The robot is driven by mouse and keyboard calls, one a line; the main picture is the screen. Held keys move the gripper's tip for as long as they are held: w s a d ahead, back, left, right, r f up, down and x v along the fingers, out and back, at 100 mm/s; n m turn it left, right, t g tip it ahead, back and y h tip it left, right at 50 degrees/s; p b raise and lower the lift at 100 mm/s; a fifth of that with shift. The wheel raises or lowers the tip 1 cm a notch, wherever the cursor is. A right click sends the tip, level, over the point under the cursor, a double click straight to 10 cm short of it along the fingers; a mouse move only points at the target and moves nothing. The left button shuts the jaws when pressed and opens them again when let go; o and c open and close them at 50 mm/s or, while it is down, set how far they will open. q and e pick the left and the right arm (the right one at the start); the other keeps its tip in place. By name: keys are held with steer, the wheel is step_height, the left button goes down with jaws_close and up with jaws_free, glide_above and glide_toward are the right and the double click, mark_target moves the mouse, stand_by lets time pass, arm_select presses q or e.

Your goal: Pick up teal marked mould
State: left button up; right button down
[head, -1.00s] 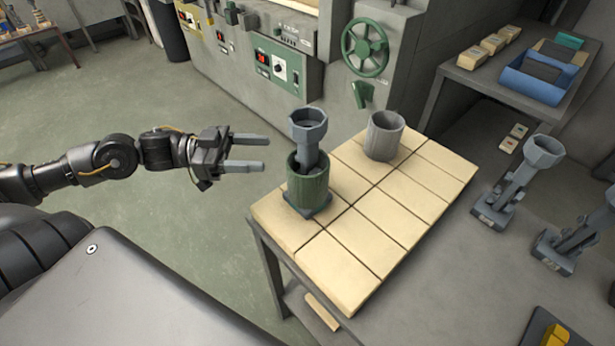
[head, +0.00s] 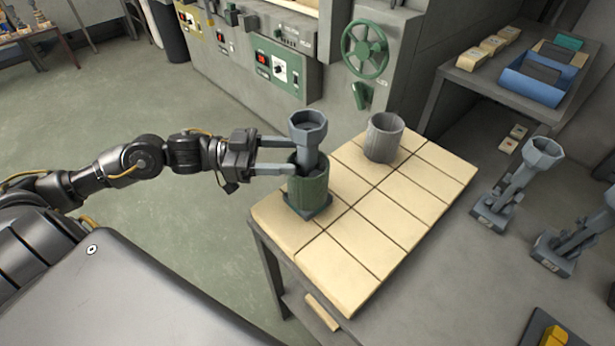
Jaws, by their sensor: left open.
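A dark green cylinder (head: 310,190), the only greenish mould-like piece I see on the table, stands upright on a dark square base at the left corner of the tiled table top. A grey funnel-like piece (head: 308,126) with a wide octagonal cup rises out of it. Whether a teal mark is on it I cannot tell. My left gripper (head: 291,155) comes in level from the left, open and empty. Its two fingers reach the near side of the funnel's neck at the cylinder's rim. Whether they touch is unclear.
A plain grey cylinder (head: 384,137) stands farther back on the tiled table (head: 385,230). Two grey funnel-topped stands (head: 519,185) are to the right. A blue bin (head: 541,78) sits on a back shelf. A control cabinet with a green handwheel (head: 364,48) lies behind.

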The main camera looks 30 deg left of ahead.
mark_target(307, 156)
arm_select(q)
steer(key=shift+w+d+r, duration=0.15)
steer(key=shift+d+r, duration=0.05)
steer(key=shift+d, duration=0.2)
steer(key=p+x, duration=0.2)
steer(key=x, duration=0.1)
steer(key=shift+w+d, duration=0.15)
steer(key=shift+d, duration=0.05)
steer(key=shift+w+d+f, duration=0.15)
steer(key=shift+d, duration=0.25)
jaws_close()
